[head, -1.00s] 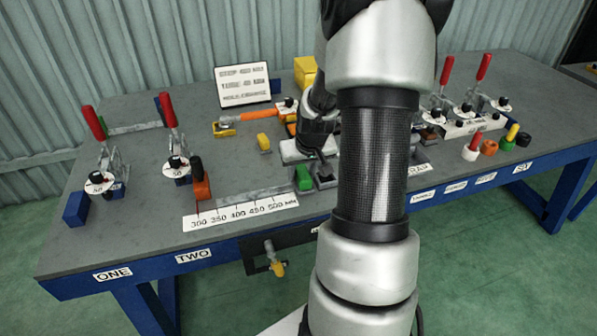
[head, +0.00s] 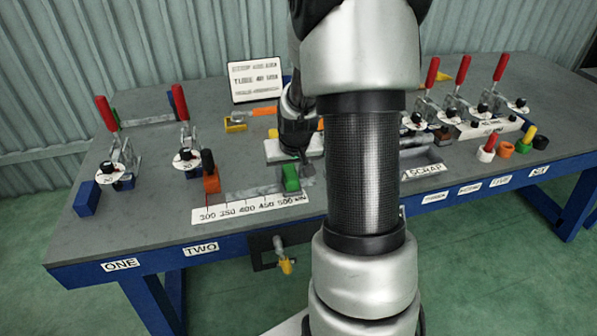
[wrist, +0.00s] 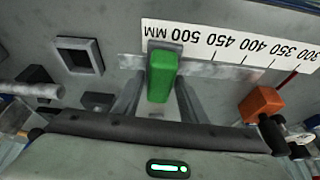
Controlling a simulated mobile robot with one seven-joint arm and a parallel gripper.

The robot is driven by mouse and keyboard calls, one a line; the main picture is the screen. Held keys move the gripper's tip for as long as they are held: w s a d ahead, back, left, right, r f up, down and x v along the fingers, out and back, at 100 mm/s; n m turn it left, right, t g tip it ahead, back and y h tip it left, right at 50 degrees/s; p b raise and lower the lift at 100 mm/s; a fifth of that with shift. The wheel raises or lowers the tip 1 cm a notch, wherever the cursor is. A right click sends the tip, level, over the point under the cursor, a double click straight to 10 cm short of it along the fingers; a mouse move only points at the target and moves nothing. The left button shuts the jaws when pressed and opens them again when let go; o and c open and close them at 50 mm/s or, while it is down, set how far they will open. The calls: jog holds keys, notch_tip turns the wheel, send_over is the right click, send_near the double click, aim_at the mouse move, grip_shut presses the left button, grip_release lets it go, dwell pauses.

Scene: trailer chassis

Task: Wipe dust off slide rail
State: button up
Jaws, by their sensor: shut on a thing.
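The slide rail (head: 240,192) is a grey strip along the white millimetre scale (head: 250,212) near the table's front edge. In the wrist view the rail (wrist: 225,70) looks mottled with lighter patches; I cannot tell which are dust. A green block (head: 290,178) is at the rail's 500 end, and it also shows in the wrist view (wrist: 161,76). My gripper (head: 303,165) is above and beside it in the head view. In the wrist view my gripper's fingers (wrist: 159,85) flank the green block and are shut on it. Its underside is hidden.
An orange block (head: 210,173) stands at the rail's 300 end. Toggle clamps with red handles (head: 107,113) stand at left, others (head: 463,70) at right. A sign (head: 256,82) stands behind. A SCRAP opening (head: 425,160) lies right of the rail. My arm hides the table's middle.

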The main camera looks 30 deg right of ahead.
jog(key=shift+w+a+f+b, duration=0.1)
jog(key=shift+w+a+b, duration=0.15)
jog(key=shift+a, duration=0.75)
jog(key=shift+w+a+f+b, duration=0.15)
jog(key=shift+w+a, duration=0.15)
jog(key=shift+a, duration=0.7)
jog(key=shift+r, duration=0.1)
notch_tip(320, 180, up, 6)
jog(key=p, duration=0.4)
jog(key=shift+w+r, duration=0.1)
jog(key=shift+r, duration=0.1)
notch_tip(320, 180, up, 3)
jog(key=shift+f+p, duration=0.15)
jog(key=shift+p, duration=0.95)
